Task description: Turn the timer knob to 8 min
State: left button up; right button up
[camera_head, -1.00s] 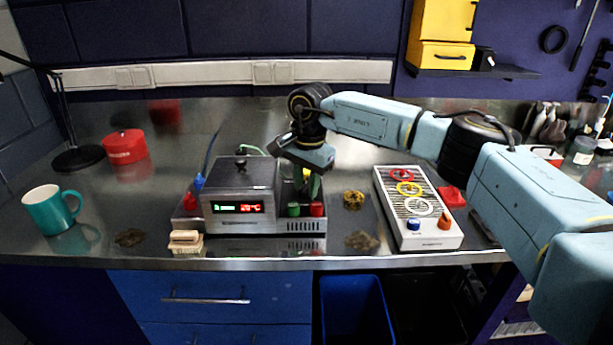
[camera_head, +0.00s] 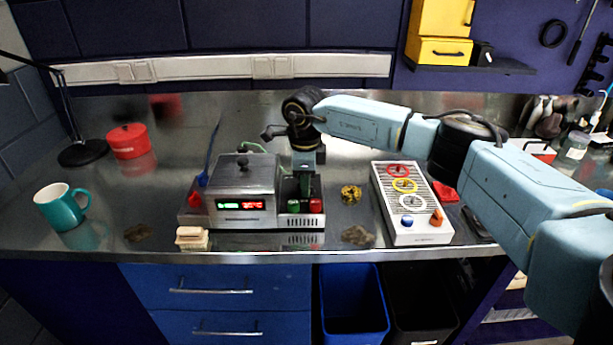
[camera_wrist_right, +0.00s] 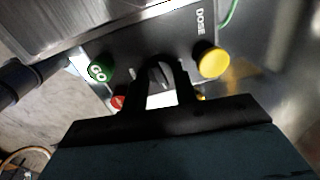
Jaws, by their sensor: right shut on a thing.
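The metal bench unit (camera_head: 243,182) with a lit display (camera_head: 240,204) stands on the bench left of centre. Its control panel at the right carries green and red buttons. My right gripper (camera_head: 304,190) points down over this panel. In the wrist view my right gripper (camera_wrist_right: 158,82) has its two dark fingers closed on the dark timer knob (camera_wrist_right: 156,72), between the green GO button (camera_wrist_right: 98,71) and a yellow button (camera_wrist_right: 214,62) under the word DOSE. The fingers cover much of the knob, so its pointer and scale cannot be read. My left gripper is not in view.
A white box with coloured rings (camera_head: 411,204) stands to the right. A yellow-brown lump (camera_head: 351,193) lies between it and the unit. A teal mug (camera_head: 61,206), a red pot (camera_head: 128,141) and a brush (camera_head: 192,237) are on the left.

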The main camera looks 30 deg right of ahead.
jog(key=m+p, duration=0.1)
jog(key=m, duration=0.1)
jog(key=a+m+p, duration=0.1)
jog(key=m, duration=0.2)
jog(key=shift+r, duration=0.15)
jog(key=m, duration=0.2)
jog(key=m+p, duration=0.1)
jog(key=m, duration=0.1)
jog(key=shift+w+d+r+m, duration=0.1)
jog(key=shift+w+m, duration=0.1)
jog(key=shift+m, duration=0.2)
jog(key=shift+m+p, duration=0.3)
jog(key=shift+w+d+r+m, duration=0.1)
jog(key=shift+m, duration=0.2)
jog(key=o, duration=0.9)
jog(key=shift+w, duration=0.1)
jog(key=shift+o, duration=0.4)
jog(key=shift+f, duration=0.2)
jog(key=shift+g, duration=0.3)
jog(key=shift+d, duration=0.1)
notch_tip(320, 180, up, 13)
jog(key=shift+s+a+r, duration=0.2)
jog(key=shift+a, duration=0.25)
